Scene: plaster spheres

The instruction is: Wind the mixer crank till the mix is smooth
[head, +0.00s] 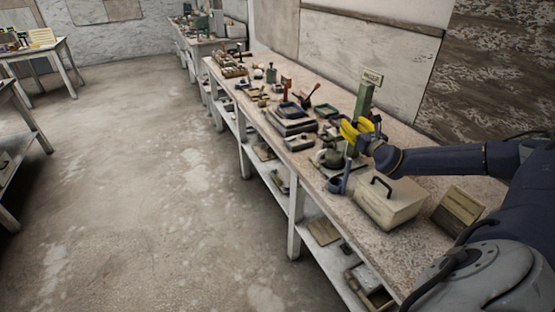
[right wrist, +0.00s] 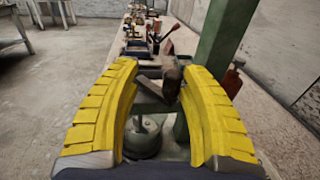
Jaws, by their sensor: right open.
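The post also rises at the right in the right wrist view (right wrist: 216,45). A rounded grey-green vessel (right wrist: 142,138) sits low behind my fingers. A dark crank-like arm with a stubby grip (right wrist: 172,80) lies between the yellow fingers in that view. My right gripper (head: 357,128) is open at the mixer, its fingers apart on either side of the grip. Contact cannot be told. The mix inside is hidden. My left gripper is out of view.
A pale box with a dark handle (head: 390,203) and a tan block (head: 459,206) stand on the bench near my right arm. Trays and a red-handled device (head: 309,95) stand farther along. The floor (head: 150,190) at the left is clear.

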